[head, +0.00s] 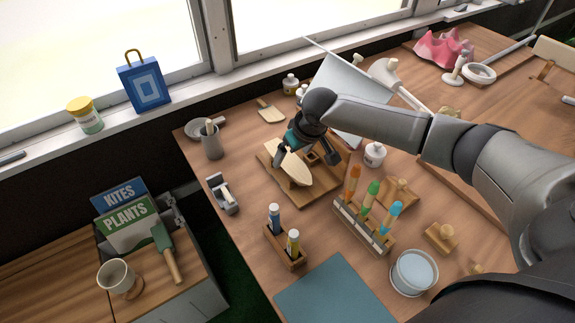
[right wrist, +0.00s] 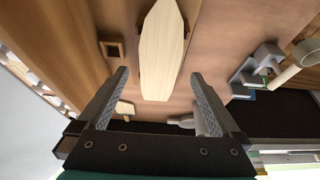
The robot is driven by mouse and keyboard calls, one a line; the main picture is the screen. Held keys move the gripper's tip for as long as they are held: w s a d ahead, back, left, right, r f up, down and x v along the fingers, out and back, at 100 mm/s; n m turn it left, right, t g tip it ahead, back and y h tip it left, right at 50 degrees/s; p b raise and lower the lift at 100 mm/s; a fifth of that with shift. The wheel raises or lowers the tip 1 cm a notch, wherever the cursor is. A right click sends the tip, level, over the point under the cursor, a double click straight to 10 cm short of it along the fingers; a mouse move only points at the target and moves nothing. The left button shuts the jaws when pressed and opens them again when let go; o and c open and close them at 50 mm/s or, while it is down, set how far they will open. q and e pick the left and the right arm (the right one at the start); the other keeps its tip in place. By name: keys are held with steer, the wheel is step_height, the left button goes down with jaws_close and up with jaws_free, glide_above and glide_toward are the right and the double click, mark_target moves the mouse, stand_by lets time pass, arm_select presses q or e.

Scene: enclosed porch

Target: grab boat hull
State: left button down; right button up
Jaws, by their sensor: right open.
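The boat hull (head: 296,169) is a pale wooden, pointed-oval piece. It lies on a brown wooden board (head: 306,198) on the table. My right gripper (head: 304,158) is over the far end of the hull in the head view, partly covering it. In the right wrist view the hull (right wrist: 162,52) shows beyond and between the two open fingers of my right gripper (right wrist: 160,95). Nothing is held between the fingers. I cannot tell the exact gap between fingertips and hull. My left gripper does not show.
A small square wooden block (right wrist: 112,50) sits beside the hull. A rack of colored-handled tools (head: 362,228), a white jar (head: 374,154) and a grey cup (head: 211,142) stand around the board. A blue mat (head: 333,293) lies at the table's near edge.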

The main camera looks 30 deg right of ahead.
mark_target(290, 162)
steer(key=shift+b+x, duration=1.05)
steer(key=shift+x, duration=1.6)
steer(key=shift+s+d, duration=0.1)
steer(key=shift+s, duration=0.05)
steer(key=c, duration=1.4)
